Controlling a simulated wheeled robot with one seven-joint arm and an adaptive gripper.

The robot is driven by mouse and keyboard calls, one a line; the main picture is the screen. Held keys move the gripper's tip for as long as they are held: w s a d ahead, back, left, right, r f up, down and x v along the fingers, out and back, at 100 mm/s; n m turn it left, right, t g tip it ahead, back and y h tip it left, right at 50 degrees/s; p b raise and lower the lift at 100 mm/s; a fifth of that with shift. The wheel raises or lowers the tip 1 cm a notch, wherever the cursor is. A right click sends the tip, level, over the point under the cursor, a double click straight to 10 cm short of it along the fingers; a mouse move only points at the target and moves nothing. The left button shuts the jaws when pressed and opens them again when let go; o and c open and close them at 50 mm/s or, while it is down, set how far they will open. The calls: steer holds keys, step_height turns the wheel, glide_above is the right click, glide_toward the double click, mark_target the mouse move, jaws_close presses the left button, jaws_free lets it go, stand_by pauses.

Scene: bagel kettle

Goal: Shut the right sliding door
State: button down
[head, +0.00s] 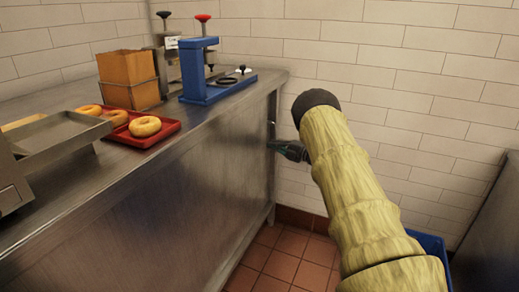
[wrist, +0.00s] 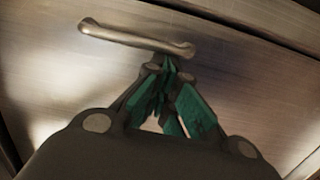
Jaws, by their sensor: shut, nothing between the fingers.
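In the wrist view a brushed-metal panel (wrist: 60,95), apparently the sliding door, fills most of the picture. A bar handle (wrist: 130,37) is fixed on it. My gripper (wrist: 168,66) is shut and empty, its green-padded fingertips just below the handle's right end. I cannot tell whether the fingertips touch the handle or panel. In the head view my gripper (head: 273,146) is at the far right end of the steel counter (head: 215,170), partly hidden behind my arm. How far the door stands open cannot be told.
On the counter top are a red tray (head: 150,139) with bagels, a brown container (head: 130,80) and a blue press (head: 205,80). A blue bin (head: 432,245) shows behind my arm. Tiled floor (head: 285,262) is clear beside the counter; a white brick wall closes the back.

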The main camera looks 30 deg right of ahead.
steer(key=shift+w+d+r, duration=0.1)
steer(key=shift+d+r, duration=0.2)
steer(key=shift+d, duration=0.05)
stand_by(0.3)
steer(key=shift+s+d+f, duration=0.1)
steer(key=shift+s+d, duration=0.1)
steer(key=shift+s, duration=0.15)
steer(key=v, duration=1.1)
steer(key=shift+a+f, duration=0.2)
steer(key=shift+a, duration=0.05)
steer(key=shift+s, duration=0.25)
